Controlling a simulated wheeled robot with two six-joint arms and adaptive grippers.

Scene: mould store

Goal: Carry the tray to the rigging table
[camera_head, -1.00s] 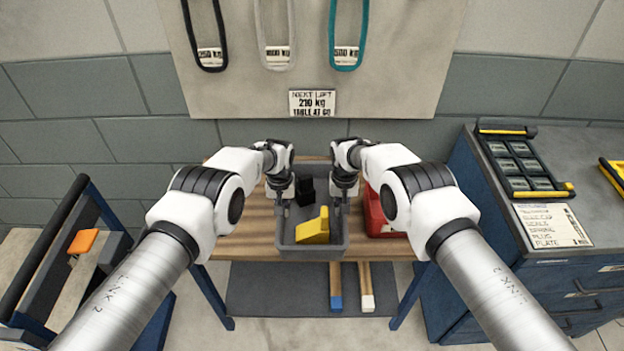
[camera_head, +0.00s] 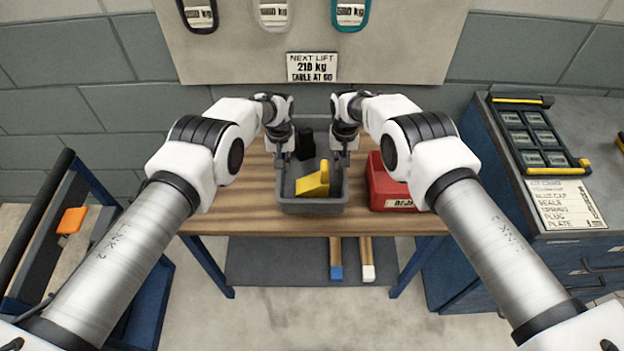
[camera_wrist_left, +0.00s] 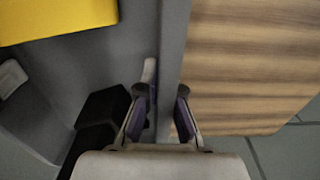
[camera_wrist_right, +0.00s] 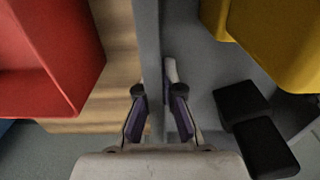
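The grey tray (camera_head: 312,207) is at the middle of the wooden table (camera_head: 240,222) in the head view. It holds a yellow angled block (camera_head: 313,182) and a black part (camera_head: 304,145). My left gripper (camera_head: 281,160) is shut on the tray's left wall, with one finger inside and one outside; it also shows in the left wrist view (camera_wrist_left: 163,105). My right gripper (camera_head: 345,158) is shut on the right wall in the same way, also in the right wrist view (camera_wrist_right: 157,105). I cannot tell whether the tray's underside touches the table.
A red box (camera_head: 388,186) stands on the table close to the tray's right. A blue cabinet (camera_head: 560,225) is at right and a blue cart with an orange item (camera_head: 71,220) at left. A sling board (camera_head: 400,45) hangs behind. The table's left part is clear.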

